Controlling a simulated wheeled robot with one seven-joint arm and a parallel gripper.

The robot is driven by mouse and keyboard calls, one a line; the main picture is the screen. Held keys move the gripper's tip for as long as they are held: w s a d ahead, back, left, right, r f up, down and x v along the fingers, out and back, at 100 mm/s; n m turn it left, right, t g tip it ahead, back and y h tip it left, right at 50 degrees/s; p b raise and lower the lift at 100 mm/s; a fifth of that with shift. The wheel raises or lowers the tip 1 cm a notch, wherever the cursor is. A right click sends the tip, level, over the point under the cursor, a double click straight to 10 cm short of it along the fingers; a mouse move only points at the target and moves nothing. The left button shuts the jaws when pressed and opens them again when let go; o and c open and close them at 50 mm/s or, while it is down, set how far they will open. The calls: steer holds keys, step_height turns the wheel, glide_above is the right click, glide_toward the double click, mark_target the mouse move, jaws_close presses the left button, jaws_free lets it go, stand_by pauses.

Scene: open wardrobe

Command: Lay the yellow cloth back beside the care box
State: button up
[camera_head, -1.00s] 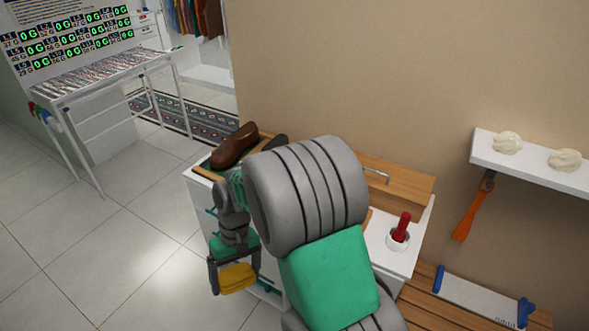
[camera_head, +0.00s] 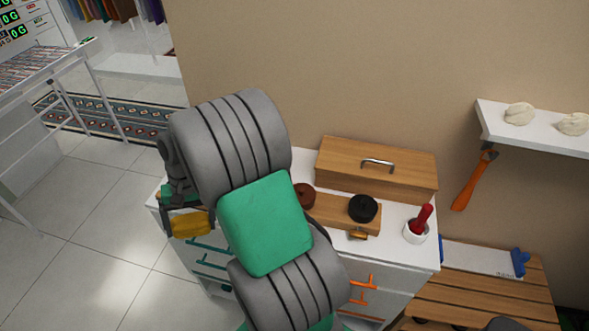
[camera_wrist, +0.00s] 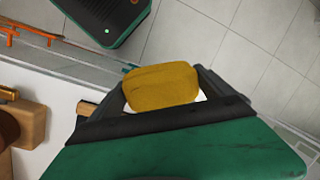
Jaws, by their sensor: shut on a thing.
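My gripper (camera_head: 188,222) is shut on the folded yellow cloth (camera_head: 190,225), at the left front of the white cabinet in the head view. In the wrist view the cloth (camera_wrist: 162,87) sits between the dark jaws. The likely care box, a wooden box (camera_head: 340,158) with a metal handle, stands at the back of the cabinet top (camera_head: 397,252), well right of my gripper. My arm hides the left part of the top. I cannot tell how high the cloth is.
In front of the box lies a wooden board (camera_head: 335,212) with a black tin (camera_head: 363,208), a brown round thing (camera_head: 303,196) and a small brass piece (camera_head: 358,235). A white cup (camera_head: 416,232) with a red-handled tool stands at right. A shelf (camera_head: 535,133) is on the wall.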

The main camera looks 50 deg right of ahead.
steer(key=w+d+r+m+b, duration=0.1)
steer(key=w+d+r+m, duration=0.1)
steer(key=d+m, duration=0.6)
steer(key=w+d+r+m+h+b, duration=0.1)
steer(key=w+d+r+m, duration=0.1)
steer(key=d+m, duration=0.6)
steer(key=w+d+r+m+h+b, duration=0.1)
steer(key=w+d+r+m+b, duration=0.1)
steer(key=d+m, duration=0.6)
steer(key=shift+w+d+r+m, duration=0.1)
steer(key=shift+d+m, duration=0.1)
steer(key=shift+d, duration=1.65)
steer(key=shift+w+d+r+m, duration=0.1)
steer(key=shift+d+m, duration=0.1)
steer(key=shift+d, duration=1.6)
steer(key=s+d+f+p, duration=0.2)
steer(key=s+d+f, duration=0.3)
steer(key=s+d, duration=0.25)
steer(key=p, duration=0.1)
glide_above(296, 169)
step_height(296, 169, down, 4)
steer(key=shift+f, duration=0.15)
step_height(296, 169, down, 3)
steer(key=shift+s+d+r+p, duration=0.1)
steer(key=shift+p, duration=0.65)
steer(key=shift+f, duration=0.5)
steer(key=o, duration=1)
